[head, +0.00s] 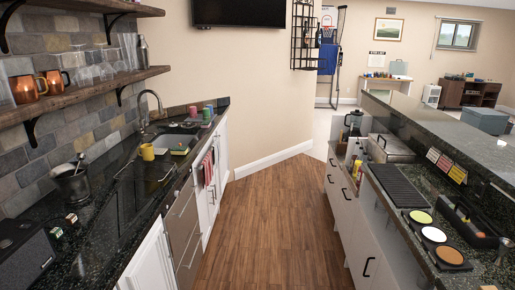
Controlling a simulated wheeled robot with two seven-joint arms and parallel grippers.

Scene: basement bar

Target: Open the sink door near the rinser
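The sink (185,129) is set in the dark counter along the left wall, under a tall curved faucet (158,100). White cabinet doors (203,203) with dark handles are below the sink and look shut. A red-and-white towel (208,168) hangs in front of them. Nearer, a steel-fronted unit (184,232) is followed by another white door (150,265) at the bottom. A dark recessed panel (145,178) lies in the counter before the sink; I cannot tell whether it is the rinser. Neither of my grippers is in view.
A wooden floor aisle (265,235) runs clear between the left counter and the right counter (440,265). A yellow cup (147,152) stands by the sink. Mugs and glasses sit on a wall shelf (100,88). White cabinets (340,200) line the right side.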

